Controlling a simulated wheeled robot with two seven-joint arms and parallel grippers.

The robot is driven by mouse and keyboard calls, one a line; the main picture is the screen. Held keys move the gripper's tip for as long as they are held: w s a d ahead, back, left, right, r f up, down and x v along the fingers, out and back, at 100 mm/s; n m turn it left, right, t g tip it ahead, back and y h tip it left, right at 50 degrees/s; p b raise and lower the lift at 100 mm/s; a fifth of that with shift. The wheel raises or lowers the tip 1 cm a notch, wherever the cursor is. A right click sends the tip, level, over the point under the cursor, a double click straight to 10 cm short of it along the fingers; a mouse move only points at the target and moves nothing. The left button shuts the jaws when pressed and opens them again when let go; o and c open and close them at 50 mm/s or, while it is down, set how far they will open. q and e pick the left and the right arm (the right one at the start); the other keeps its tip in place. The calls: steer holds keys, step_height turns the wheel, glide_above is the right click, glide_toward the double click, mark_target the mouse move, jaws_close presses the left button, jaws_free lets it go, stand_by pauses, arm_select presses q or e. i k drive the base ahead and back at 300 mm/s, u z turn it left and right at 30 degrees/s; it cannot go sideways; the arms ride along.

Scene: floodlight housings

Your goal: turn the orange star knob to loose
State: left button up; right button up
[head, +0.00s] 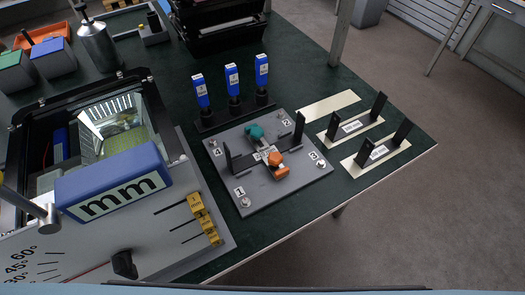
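The orange star knob (276,159) sits near the middle of a grey square plate (285,196) on the dark green table. An orange block (281,171) lies just below it. A teal star knob (255,132) is on the same plate, behind and to the left. A small white label (262,153) lies between the knobs, too small to read. Two black upright pieces (299,124) (228,158) stand on the plate's right and left sides. Neither of my grippers shows in the head view, and nothing touches the orange knob.
Blue-topped tools (232,79) stand in a rack behind the plate. Cream strips with black posts (376,150) lie right. The table's front edge is close to the plate.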

mark_target(275, 159)
steer(key=u, duration=2.35)
steer(key=k, duration=1.7)
steer(key=z, duration=0.8)
steer(key=i, duration=0.5)
